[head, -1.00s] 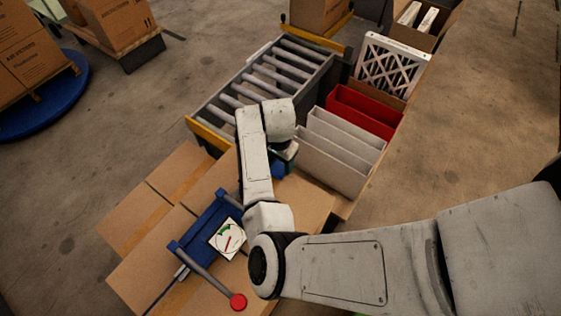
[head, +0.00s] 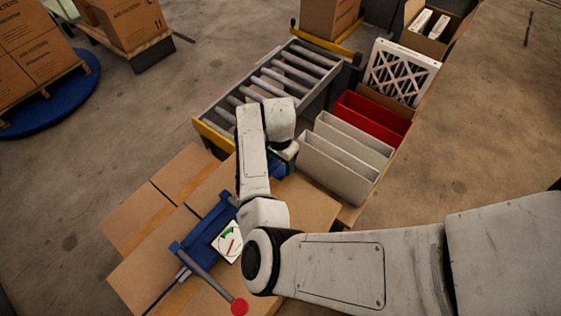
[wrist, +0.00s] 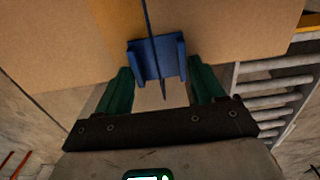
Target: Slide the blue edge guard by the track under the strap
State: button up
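The blue edge guard (wrist: 170,58) sits at the edge of a cardboard box (wrist: 75,40) in the wrist view, with a raised side wall at each end. The dark strap (wrist: 146,14) comes down the box and appears to run across the guard's middle; I cannot tell how tight it is. My gripper (wrist: 160,88) has its two green fingers apart, one on each side of the guard, with a small gap at the right. In the head view my gripper (head: 288,155) is at the box edge by the roller track (head: 268,85), with the guard (head: 278,169) partly hidden.
A blue strap tool (head: 205,235) with a dial and a red-knobbed lever (head: 239,306) sits on the boxes. Open floor lies at the right.

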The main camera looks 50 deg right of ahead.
jog(key=o, duration=0.4)
jog(key=shift+r, duration=0.1)
notch_tip(320, 180, up, 11)
jog(key=shift+f, duration=0.2)
dwell(0.5)
